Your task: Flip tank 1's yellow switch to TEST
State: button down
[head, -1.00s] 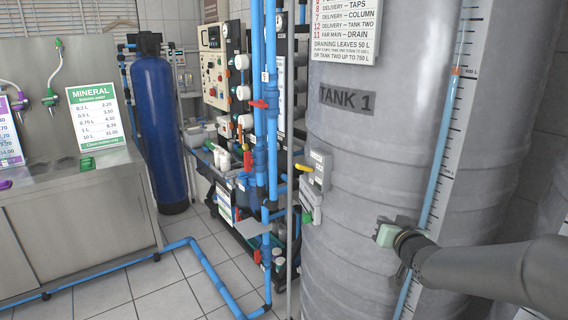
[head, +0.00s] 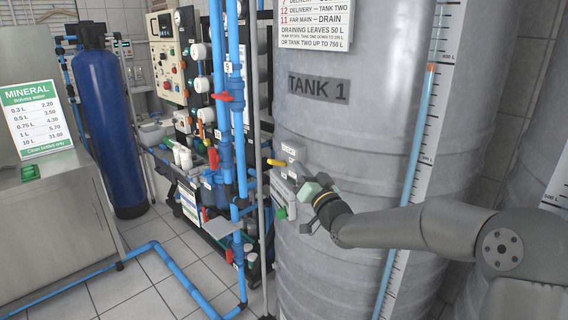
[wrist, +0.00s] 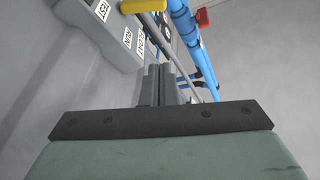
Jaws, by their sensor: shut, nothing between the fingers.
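The grey tank labelled TANK 1 (head: 350,120) stands at centre right in the head view. A grey switch box (head: 292,153) with a yellow switch lever (head: 276,163) is on its left side. The lever points left in the head view. The wrist view shows the yellow lever (wrist: 143,6) at the top edge, near labels that read TEST (wrist: 102,9), RUN (wrist: 127,39) and FLOAT. My gripper (head: 298,168) is just right of the box. Its fingers (wrist: 160,72) are shut and empty, pointing toward the box. I see no contact with the lever.
Blue pipes with red valve handles (head: 223,97) and a thin grey pole (head: 260,130) stand left of the switch. A lower grey box with a green part (head: 281,212) sits below. A blue cylinder (head: 108,130) and steel counter (head: 60,225) are further left.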

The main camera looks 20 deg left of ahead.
notch_tip(320, 180, up, 3)
jog(key=p, duration=0.3)
send_over(279, 161)
jog(key=s+d, duration=0.2)
jog(key=shift+w, duration=0.25)
jog(key=shift+s+a+f+p, duration=0.15)
jog(key=shift+a+f, duration=0.05)
jog(key=shift+f, duration=0.45)
jog(key=shift+s+a+f+p, duration=0.15)
jog(key=shift+a+f, duration=0.05)
jog(key=shift+f, duration=0.4)
jog(key=shift+s+a+f+p, duration=0.15)
jog(key=shift+a+f, duration=0.05)
jog(key=shift+f, duration=0.45)
jog(key=shift+f, duration=0.1)
